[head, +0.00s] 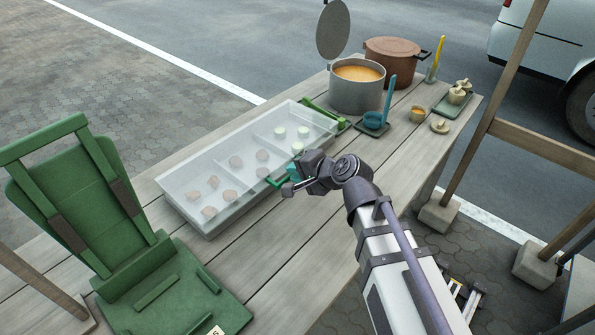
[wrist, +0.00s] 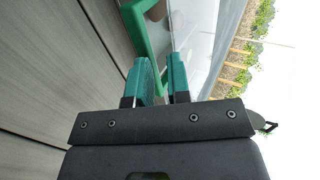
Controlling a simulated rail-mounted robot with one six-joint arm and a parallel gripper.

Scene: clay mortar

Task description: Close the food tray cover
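A long pale tray (head: 195,222) sits on the wooden table with several brown and pale green food pieces inside. A cloudy see-through cover (head: 225,150) shows over the food; I cannot tell whether it is fully seated. A green handle (head: 273,182) is at the tray's near side; it also shows in the wrist view (wrist: 139,32). My gripper (head: 290,182) is beside this handle at the tray's near edge. In the wrist view, its teal fingers (wrist: 160,68) are apart, with the handle's end just beyond or between them. Contact is unclear.
A grey pot (head: 357,92) with its round lid raised, a brown pot (head: 392,58) and small dishes stand at the table's far end. The wooden table (head: 285,255) is clear in front of the tray.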

